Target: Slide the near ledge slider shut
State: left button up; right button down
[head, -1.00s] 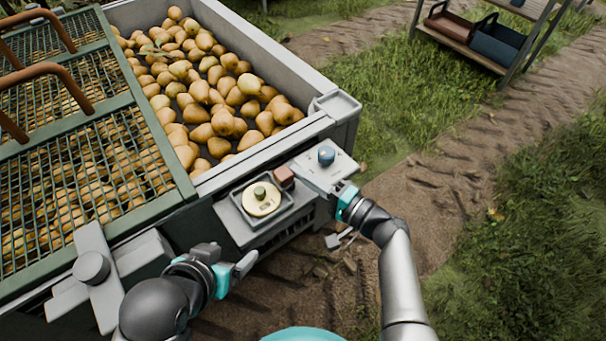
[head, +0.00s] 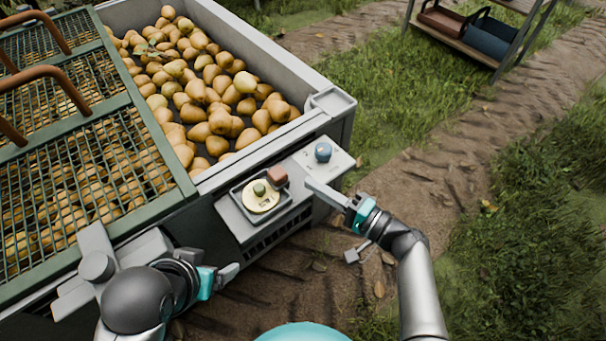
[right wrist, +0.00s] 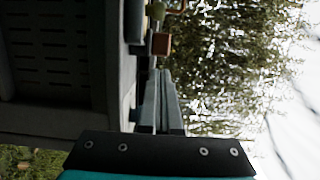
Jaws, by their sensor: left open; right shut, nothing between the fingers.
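On the near ledge of the pear bin, a shallow grey tray (head: 233,213) holds a pale yellow disc (head: 261,200) with a green knob. A small brown block (head: 278,176) sits at the tray's back right corner. A pale plate (head: 342,164) with a blue knob (head: 323,152) lies to its right. I cannot tell which part is the slider. My right gripper (head: 312,185) is shut and empty, its tips by the plate's near edge; contact is unclear. The right wrist view shows its fingers (right wrist: 161,98) below the brown block (right wrist: 161,44). My left gripper (head: 234,271) is open, left of and below the tray.
The bin (head: 285,62) holds many pears. Green mesh panels (head: 150,105) with brown handles cover its left side. A grey bracket with a round knob (head: 97,266) is at the lower left. A shelf (head: 455,45) with containers stands at the back right. Grass and dirt lie right.

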pick_arm(q)
jog(key=f, duration=0.1)
jog(key=f+p, duration=0.1)
jog(key=f+g, duration=0.1)
jog(key=shift+s+a+f, duration=0.1)
jog(key=shift+s+a, duration=0.05)
jog(key=shift+a, duration=0.1)
pick_arm(e)
jog(key=v, duration=1)
